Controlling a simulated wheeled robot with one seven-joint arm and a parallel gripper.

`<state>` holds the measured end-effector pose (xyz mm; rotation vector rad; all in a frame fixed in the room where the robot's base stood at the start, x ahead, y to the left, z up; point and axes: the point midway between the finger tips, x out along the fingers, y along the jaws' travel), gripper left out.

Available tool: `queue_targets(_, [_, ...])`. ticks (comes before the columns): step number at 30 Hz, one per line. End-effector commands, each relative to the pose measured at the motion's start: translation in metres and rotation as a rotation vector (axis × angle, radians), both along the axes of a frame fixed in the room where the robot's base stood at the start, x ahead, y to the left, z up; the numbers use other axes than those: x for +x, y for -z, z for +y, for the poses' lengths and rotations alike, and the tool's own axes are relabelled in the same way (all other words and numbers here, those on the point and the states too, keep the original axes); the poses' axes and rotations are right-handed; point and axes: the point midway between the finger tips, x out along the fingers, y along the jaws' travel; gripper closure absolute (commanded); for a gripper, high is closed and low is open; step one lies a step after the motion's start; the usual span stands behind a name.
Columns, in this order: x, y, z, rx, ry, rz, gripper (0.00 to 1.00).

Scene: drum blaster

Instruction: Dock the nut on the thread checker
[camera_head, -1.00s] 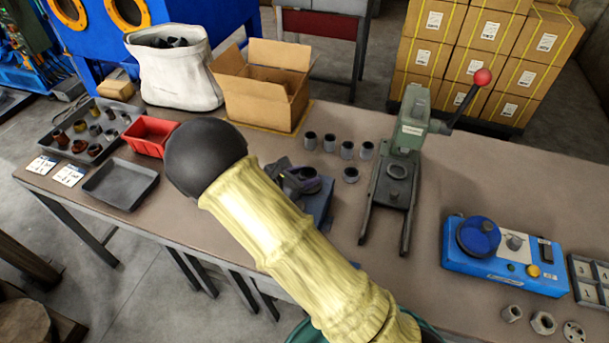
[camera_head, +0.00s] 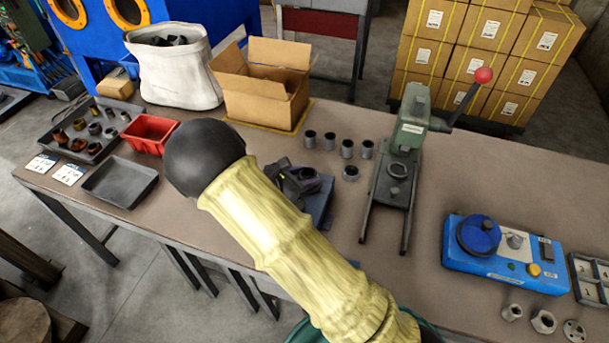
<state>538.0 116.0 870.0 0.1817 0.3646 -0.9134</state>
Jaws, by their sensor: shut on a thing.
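The thread checker (camera_head: 506,256) is a blue box at the right of the bench with a round blue dial, a grey stub (camera_head: 515,241) and a yellow button. The stub looks bare. A hex nut (camera_head: 543,321) lies on the bench in front of it, with a smaller nut (camera_head: 512,312) to its left and a round flanged part (camera_head: 574,331) to its right. My gripper (camera_head: 300,184) seems to be the dark shape beside my yellow-sleeved arm, left of the press and well away from the checker. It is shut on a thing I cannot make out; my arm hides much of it.
A green press (camera_head: 411,130) with a red-knobbed lever stands between my gripper and the checker. Several grey cylinders (camera_head: 347,148) stand left of it. A compartment tray (camera_head: 592,275) is at the right edge. Bare bench lies between press and checker.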

Motion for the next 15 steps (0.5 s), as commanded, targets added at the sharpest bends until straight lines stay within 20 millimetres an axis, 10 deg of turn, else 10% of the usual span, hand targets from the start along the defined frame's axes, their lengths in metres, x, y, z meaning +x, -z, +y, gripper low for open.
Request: queue_targets(15, [0.0003, 0.0085, 0.0, 0.0, 0.0, -0.001, 0.87])
